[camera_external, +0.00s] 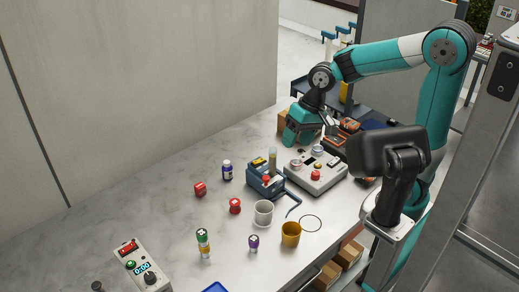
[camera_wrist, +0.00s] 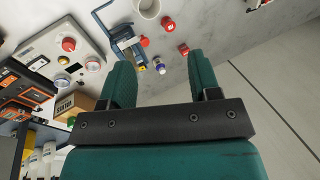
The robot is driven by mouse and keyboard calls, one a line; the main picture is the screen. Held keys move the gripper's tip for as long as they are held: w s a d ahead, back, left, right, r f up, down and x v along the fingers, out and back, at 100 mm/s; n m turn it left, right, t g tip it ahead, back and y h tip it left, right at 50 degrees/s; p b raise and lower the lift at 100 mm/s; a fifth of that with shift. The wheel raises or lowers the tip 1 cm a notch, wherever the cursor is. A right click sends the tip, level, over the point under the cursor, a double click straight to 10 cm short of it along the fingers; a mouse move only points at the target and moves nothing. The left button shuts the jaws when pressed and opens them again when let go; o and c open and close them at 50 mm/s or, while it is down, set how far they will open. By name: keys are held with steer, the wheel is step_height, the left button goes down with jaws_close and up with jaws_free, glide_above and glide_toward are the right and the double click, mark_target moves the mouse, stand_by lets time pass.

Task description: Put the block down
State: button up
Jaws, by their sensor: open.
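A small red block (camera_external: 200,189) lies on the pale counter, left of the middle. In the wrist view the red block (camera_wrist: 183,49) shows just beyond the fingers, nearer the right one. My gripper (camera_external: 299,134) is over the back part of the counter, beside the grey control box and well to the right of the block. In the wrist view my gripper (camera_wrist: 159,62) has its two teal fingers wide apart, with nothing held between them. The outside view does not show the fingertips clearly.
The grey control box (camera_external: 318,172) and a blue-framed device (camera_external: 265,181) stand near my gripper. A purple-capped bottle (camera_external: 227,170), a red round piece (camera_external: 235,205), a white mug (camera_external: 264,213) and a yellow mug (camera_external: 291,234) stand around the block. The counter's left side is largely clear.

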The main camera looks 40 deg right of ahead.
steer(key=s+a+f+n+g, duration=0.1)
steer(key=s+a+n, duration=0.1)
steer(key=s+n, duration=0.6)
steer(key=s, duration=0.2)
steer(key=shift+s+a+f, duration=0.15)
steer(key=shift+s+f, duration=0.1)
steer(key=shift+s, duration=0.1)
